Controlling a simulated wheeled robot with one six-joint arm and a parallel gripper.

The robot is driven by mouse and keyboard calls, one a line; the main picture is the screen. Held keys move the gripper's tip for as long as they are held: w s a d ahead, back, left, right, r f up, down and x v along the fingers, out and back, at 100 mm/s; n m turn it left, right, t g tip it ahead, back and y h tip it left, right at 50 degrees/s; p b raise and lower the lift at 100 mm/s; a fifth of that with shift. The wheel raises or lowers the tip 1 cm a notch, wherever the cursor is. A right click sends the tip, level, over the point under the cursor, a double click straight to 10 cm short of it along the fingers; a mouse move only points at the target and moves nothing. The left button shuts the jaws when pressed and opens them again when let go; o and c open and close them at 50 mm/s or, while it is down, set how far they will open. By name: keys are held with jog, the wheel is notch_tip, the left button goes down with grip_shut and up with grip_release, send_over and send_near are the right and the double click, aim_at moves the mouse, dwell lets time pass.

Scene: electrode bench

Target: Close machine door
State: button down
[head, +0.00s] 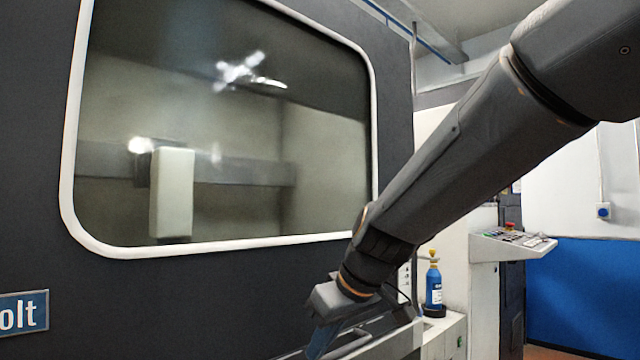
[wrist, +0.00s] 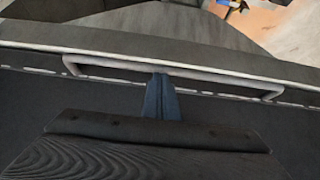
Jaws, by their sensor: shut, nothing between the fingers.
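The machine door (head: 230,285) is a large dark panel with a white-rimmed window (head: 225,120), filling the left and middle of the head view. Its long bar handle (wrist: 170,76) crosses the upper part of the wrist view, near the door's edge. My gripper (head: 318,348) is low at the door's right side in the head view. In the wrist view my gripper (wrist: 161,82) is shut and empty, its blue fingertips at the middle of the handle. I cannot tell whether they touch the bar. The fingertips are partly cut off in the head view.
A control panel (head: 512,243) stands to the right of the machine. A blue bottle (head: 434,288) stands on a white cabinet (head: 445,335) just right of my gripper. A blue wall panel (head: 585,295) is at the far right.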

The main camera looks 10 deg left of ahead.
jog(key=shift+s+d+f, duration=0.1)
jog(key=shift+s+f, duration=0.1)
jog(key=shift+f, duration=0.3)
jog(key=s+d+r+p, duration=0.1)
jog(key=d+r+p, duration=0.1)
jog(key=r, duration=0.4)
jog(key=s+d+r+p, duration=0.1)
jog(key=s+d+r, duration=0.1)
jog(key=r, duration=0.5)
jog(key=s+d+f+m+g+h+p, duration=0.2)
jog(key=s+d+f+m+h+p, duration=0.35)
jog(key=d+f, duration=0.8)
jog(key=s+d+f+m+g+p, duration=0.1)
jog(key=s+d+f+m+p, duration=0.1)
jog(key=s, duration=0.5)
jog(key=s+d+f+m+g+p, duration=0.1)
jog(key=s+d+f+m+p, duration=0.1)
jog(key=s+d+f, duration=0.3)
jog(key=shift+s+d+p, duration=0.8)
jog(key=shift+s+d, duration=0.15)
jog(key=shift+d, duration=0.25)
